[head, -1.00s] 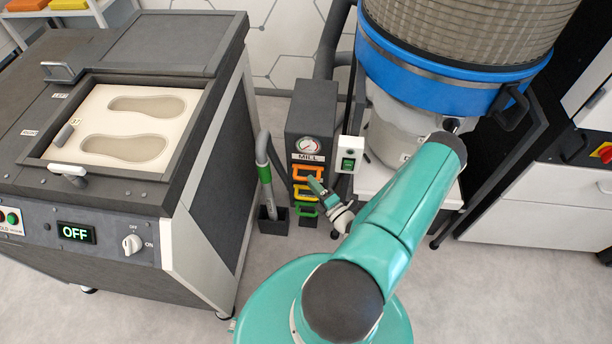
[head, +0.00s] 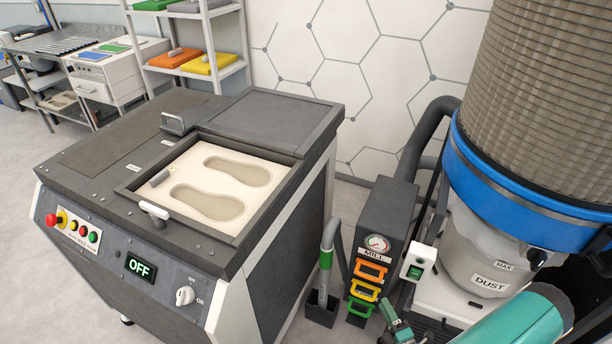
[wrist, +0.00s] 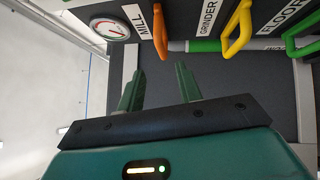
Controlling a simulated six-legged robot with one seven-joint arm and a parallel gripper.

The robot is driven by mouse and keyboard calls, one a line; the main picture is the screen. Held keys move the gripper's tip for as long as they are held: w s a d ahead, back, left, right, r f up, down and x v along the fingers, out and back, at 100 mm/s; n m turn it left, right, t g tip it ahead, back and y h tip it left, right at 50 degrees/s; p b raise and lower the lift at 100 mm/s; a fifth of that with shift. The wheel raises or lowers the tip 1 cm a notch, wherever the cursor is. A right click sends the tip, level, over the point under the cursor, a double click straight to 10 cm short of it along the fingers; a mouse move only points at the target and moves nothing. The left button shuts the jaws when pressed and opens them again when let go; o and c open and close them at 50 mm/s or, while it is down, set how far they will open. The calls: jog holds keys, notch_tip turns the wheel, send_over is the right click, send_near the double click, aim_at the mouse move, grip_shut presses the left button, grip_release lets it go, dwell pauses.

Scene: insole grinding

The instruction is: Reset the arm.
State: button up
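My gripper (head: 397,330) shows at the bottom of the head view, in front of the dark gate box (head: 388,222) with the gauge and the MILL label. In the wrist view my gripper (wrist: 158,85) has its two green fingers apart with nothing between them. The box's orange handle (wrist: 160,32), yellow handle (wrist: 238,32) and green handle (wrist: 300,38) are beyond the fingertips, apart from them. Labels there read MILL, GRINDER and FLOOR. Most of my teal arm is cut off at the lower right of the head view.
The grinding machine (head: 100,150) stands at left, its display reading OFF, with two insole shapes in its bed. A hose nozzle (head: 326,250) stands in a holder beside the gate box. The dust collector (head: 480,240) is at right. Shelves with coloured trays (head: 175,60) stand behind.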

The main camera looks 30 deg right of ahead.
jog(key=w+a+r+n+g+y, duration=0.5)
jog(key=a+r+n+g+y, duration=0.25)
jog(key=r+n, duration=0.6)
jog(key=w+a+r+n+g+y, duration=0.4)
jog(key=a+r+n+g+y, duration=0.35)
jog(key=r+n, duration=0.6)
jog(key=s+a+r+n+h, duration=0.2)
jog(key=a+r+n+h, duration=0.2)
jog(key=r+n, duration=0.3)
jog(key=s+a+r+n+h, duration=0.3)
jog(key=a+r+n+h, duration=0.1)
jog(key=n, duration=0.7)
jog(key=s+a+r+n+t+h, duration=0.1)
jog(key=a+r+n+h, duration=0.3)
jog(key=r+n, duration=0.5)
jog(key=shift+s+a+r+h, duration=0.3)
jog(key=shift+s+a+r, duration=0.05)
jog(key=shift+s+a, duration=0.4)
